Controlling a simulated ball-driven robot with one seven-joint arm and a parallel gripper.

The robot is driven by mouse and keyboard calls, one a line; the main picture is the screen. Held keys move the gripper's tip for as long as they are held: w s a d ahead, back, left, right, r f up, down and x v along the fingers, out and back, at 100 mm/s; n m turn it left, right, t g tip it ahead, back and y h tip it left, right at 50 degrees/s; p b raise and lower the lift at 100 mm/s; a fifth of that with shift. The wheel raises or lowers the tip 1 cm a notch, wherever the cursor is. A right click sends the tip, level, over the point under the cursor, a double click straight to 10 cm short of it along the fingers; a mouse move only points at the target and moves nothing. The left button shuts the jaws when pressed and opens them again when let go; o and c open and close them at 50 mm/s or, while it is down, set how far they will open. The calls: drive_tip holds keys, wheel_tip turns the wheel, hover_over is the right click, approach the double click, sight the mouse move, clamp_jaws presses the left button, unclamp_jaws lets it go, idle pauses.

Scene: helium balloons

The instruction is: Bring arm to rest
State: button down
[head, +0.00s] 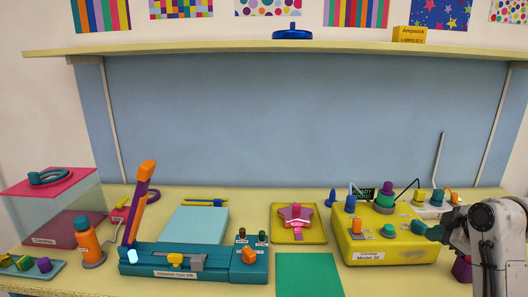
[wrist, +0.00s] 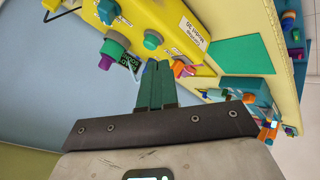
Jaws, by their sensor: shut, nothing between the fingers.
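My gripper (head: 430,233) is at the right of the head view, its grey wrist filling the right edge. Its teal fingers are together and empty, pointing left at the right end of the yellow machine (head: 388,250). In the head view the tips overlap a round teal knob's area; I cannot tell whether they touch. In the wrist view the closed fingers (wrist: 157,85) point up the picture toward the yellow machine (wrist: 190,35) with its coloured knobs, an orange one just beyond the tips.
A teal sealing device (head: 200,265) with a raised purple lever stands left of a green mat (head: 308,275). A pink star balloon (head: 296,218) lies on a yellow tray. A pink-lidded clear box (head: 55,210) is far left. A shelf (head: 300,46) runs above the blue back panel.

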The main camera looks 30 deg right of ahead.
drive_tip(key=a+f+m+g+y, duration=0.1)
drive_tip(key=a+f+m+y, duration=0.1)
drive_tip(key=a+f, duration=0.8)
drive_tip(key=a+f+m+g+y, duration=0.1)
drive_tip(key=a+f+g+y, duration=0.1)
drive_tip(key=a+f, duration=0.85)
drive_tip(key=s+a+f+m+g+h, duration=0.1)
drive_tip(key=s+a+f+g, duration=0.3)
drive_tip(key=s+a, duration=1)
wheel_tip(320, 180, down, 3)
drive_tip(key=s+m, duration=0.1)
drive_tip(key=s, duration=0.1)
drive_tip(key=shift+s+a+m+g, duration=0.2)
drive_tip(key=shift+s+m+g, duration=0.1)
drive_tip(key=shift+s, duration=0.1)
